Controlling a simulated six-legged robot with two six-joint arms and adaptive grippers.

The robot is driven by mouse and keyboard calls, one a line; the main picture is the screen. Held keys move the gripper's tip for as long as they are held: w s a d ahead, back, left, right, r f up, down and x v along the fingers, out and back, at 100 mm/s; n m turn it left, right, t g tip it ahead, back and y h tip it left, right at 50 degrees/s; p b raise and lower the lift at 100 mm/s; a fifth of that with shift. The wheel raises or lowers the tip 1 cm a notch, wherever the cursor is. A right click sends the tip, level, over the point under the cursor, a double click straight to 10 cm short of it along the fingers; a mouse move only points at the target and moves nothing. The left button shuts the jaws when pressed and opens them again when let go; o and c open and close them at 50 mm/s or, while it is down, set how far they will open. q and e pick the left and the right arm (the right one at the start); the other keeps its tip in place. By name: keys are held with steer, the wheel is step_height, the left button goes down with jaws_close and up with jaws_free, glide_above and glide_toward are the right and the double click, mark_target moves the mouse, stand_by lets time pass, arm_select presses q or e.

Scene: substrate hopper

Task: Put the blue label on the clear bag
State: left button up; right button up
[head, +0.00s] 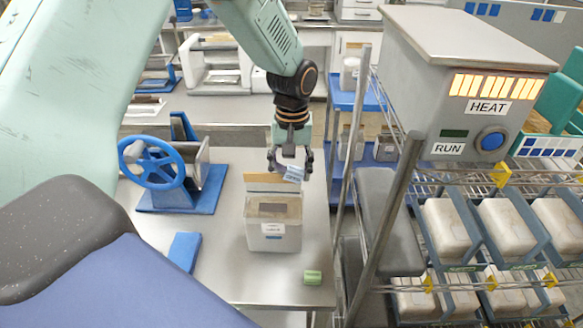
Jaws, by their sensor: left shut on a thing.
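My left gripper (290,167) comes down from above and is shut on a small blue-and-white label (294,175), which hangs tilted between the fingertips. The label is above the back edge of a pale, box-shaped container (273,243) on the steel table, which looks like the clear bag. It stands upright, with a brownish patch at its top, a tan flap behind, and a small white label on its front. The blue label appears apart from the bag, though the exact gap is hard to tell. My right gripper is not in view.
A blue-wheeled press (152,163) stands at the table's left. A blue block (184,250) and a small green block (312,277) lie on the table (230,285).

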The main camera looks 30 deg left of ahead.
arm_select(q)
steer(key=shift+d+r+p, duration=0.1)
steer(key=shift+p, duration=0.2)
steer(key=o, duration=1.2)
steer(key=shift+w, duration=0.1)
steer(key=shift+c, duration=0.2)
steer(key=o, duration=0.4)
steer(key=shift+r, duration=0.1)
